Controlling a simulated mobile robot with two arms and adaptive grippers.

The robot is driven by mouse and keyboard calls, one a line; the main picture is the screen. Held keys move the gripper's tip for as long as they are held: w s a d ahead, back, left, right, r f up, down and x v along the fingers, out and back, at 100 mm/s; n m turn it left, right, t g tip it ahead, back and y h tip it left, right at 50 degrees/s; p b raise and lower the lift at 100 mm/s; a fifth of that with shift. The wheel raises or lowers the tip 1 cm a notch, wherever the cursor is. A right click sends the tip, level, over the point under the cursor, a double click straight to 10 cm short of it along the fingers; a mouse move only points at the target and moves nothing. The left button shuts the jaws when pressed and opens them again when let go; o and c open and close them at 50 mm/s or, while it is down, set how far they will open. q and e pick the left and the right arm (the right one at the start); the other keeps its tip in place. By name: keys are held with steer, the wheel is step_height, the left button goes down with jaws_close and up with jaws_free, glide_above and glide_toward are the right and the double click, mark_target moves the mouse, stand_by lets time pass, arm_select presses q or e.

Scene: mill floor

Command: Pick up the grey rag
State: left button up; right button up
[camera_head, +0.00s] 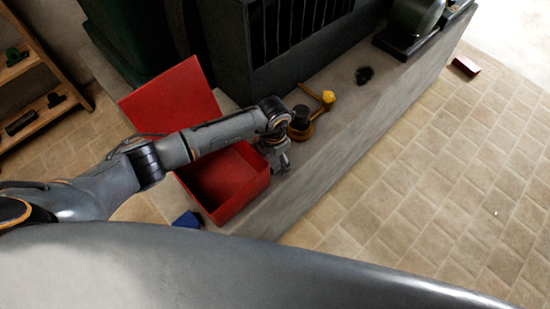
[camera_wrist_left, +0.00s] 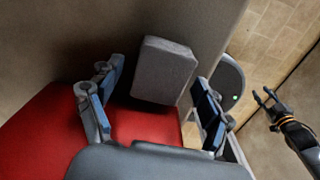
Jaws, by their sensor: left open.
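The grey rag (camera_wrist_left: 163,70) shows in the left wrist view as a pale grey, folded, block-like piece on the grey ledge, just past the edge of the red box (camera_wrist_left: 45,135). My left gripper (camera_wrist_left: 155,98) is open, with one finger on either side of the rag in that view; I cannot tell whether they touch it. In the head view my left gripper (camera_head: 279,160) hangs at the right edge of the red box (camera_head: 262,185), and I cannot make out the rag apart from it. My right gripper (camera_wrist_left: 263,94) shows at the right of the wrist view, its fingers apart and empty.
The box's red lid (camera_head: 175,100) stands open. A black lump (camera_head: 364,75) lies farther along the ledge, and a blue object (camera_head: 188,219) sits by the box. The tiled floor (camera_head: 410,190) is mostly clear.

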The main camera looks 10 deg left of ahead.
mark_target(274, 159)
arm_select(q)
steer(key=c, duration=1.2)
steer(key=shift+c, duration=0.2)
step_height(274, 159, up, 9)
steer(key=shift+f+b, duration=0.1)
steer(key=shift+b, duration=0.7)
steer(key=shift+r, duration=0.6)
